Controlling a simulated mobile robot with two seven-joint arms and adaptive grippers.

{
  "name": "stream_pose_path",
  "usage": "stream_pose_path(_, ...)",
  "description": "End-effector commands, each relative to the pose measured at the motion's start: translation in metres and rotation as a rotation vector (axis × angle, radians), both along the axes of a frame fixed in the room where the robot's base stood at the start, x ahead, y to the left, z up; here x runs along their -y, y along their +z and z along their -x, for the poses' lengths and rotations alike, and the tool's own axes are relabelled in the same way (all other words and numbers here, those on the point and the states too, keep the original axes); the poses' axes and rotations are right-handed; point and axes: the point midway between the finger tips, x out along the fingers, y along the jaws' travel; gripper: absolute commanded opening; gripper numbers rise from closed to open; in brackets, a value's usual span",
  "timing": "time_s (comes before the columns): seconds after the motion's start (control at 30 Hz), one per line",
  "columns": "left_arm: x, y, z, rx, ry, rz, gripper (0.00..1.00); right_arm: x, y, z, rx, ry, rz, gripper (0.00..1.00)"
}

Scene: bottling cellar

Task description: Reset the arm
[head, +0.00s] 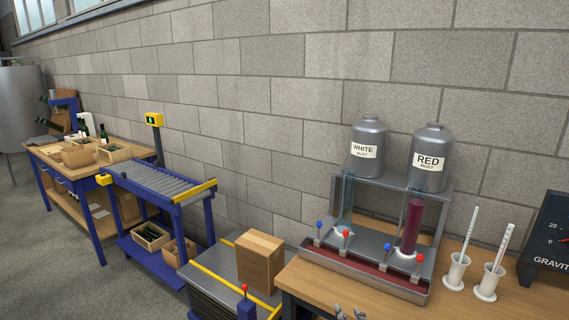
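Two small grey metal tips show at the bottom edge, in front of the wooden table on the right. They look like the fingertips of my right gripper (350,313), with a gap between them and nothing seen in the gap. The rest of that arm is below the picture. My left gripper and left arm are not in view.
A dispenser stand (372,264) with white-must (368,140) and red-must (430,165) tanks stands on the wooden table. White cylinder holders (456,272) and a dark gauge box (543,240) are right of it. A cardboard box (259,262) sits left; a roller conveyor (160,180) lies beyond.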

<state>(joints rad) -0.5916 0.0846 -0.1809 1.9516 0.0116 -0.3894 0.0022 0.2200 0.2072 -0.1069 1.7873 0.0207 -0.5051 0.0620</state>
Motion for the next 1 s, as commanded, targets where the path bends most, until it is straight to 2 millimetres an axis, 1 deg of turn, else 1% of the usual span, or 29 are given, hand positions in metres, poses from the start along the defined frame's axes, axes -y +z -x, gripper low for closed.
stream_pose_path(0.03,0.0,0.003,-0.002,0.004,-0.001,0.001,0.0,0.001,-0.025,0.035,-0.035,-0.003,-0.004,0.29)
stream_pose_path(0.07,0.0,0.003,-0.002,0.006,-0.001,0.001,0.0,0.001,-0.037,0.054,-0.053,-0.005,-0.006,0.29)
stream_pose_path(0.1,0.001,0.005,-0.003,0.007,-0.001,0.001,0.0,0.003,-0.053,0.08,-0.078,-0.01,-0.009,0.29)
stream_pose_path(0.17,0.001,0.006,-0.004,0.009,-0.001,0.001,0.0,0.004,-0.076,0.12,-0.12,-0.019,-0.015,0.29)
stream_pose_path(0.2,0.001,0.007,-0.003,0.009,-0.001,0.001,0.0,0.005,-0.089,0.148,-0.149,-0.027,-0.02,0.29)
stream_pose_path(0.27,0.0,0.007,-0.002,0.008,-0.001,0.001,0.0,0.007,-0.109,0.19,-0.199,-0.044,-0.03,0.29)
stream_pose_path(0.3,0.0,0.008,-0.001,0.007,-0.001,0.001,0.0,0.009,-0.12,0.217,-0.232,-0.057,-0.037,0.29)
stream_pose_path(0.37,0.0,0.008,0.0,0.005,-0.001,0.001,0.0,0.011,-0.135,0.256,-0.285,-0.078,-0.047,0.29)
stream_pose_path(0.4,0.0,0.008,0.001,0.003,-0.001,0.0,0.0,0.012,-0.144,0.28,-0.321,-0.092,-0.054,0.29)
stream_pose_path(0.5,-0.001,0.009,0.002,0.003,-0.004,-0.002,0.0,0.015,-0.163,0.33,-0.398,-0.122,-0.063,0.29)
stream_pose_path(0.6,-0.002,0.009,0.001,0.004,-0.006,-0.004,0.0,0.019,-0.174,0.363,-0.45,-0.141,-0.066,0.29)
stream_pose_path(0.7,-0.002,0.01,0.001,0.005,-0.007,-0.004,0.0,0.021,-0.18,0.379,-0.476,-0.152,-0.065,0.29)
stream_pose_path(0.73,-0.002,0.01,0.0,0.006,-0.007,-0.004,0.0,0.022,-0.181,0.381,-0.48,-0.153,-0.065,0.29)
stream_pose_path(1.0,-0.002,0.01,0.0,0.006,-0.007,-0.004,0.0,0.022,-0.181,0.381,-0.48,-0.153,-0.065,0.29)
